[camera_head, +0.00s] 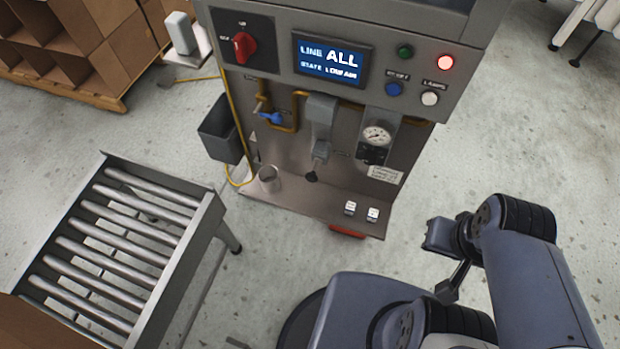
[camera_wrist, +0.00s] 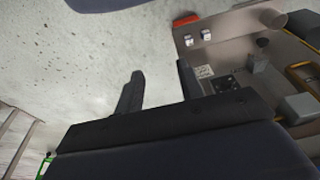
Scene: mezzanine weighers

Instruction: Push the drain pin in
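On the front of the weigher cabinet, a grey filter unit (camera_head: 320,112) hangs from the yellow air line. A small dark knob, which looks like the drain pin (camera_head: 312,176), shows below its bowl, just above the shelf. The dark knob also shows in the wrist view (camera_wrist: 262,42); how far in it sits I cannot tell. My gripper (camera_wrist: 158,82) is open and empty, its two dark fingers apart over bare floor. It is to the right of the cabinet in the head view, clear of the filter and pin.
A pressure gauge (camera_head: 377,136) is right of the filter, a blue valve handle (camera_head: 271,118) left. A grey bin (camera_head: 221,130) and roller conveyor (camera_head: 208,212) stand left.

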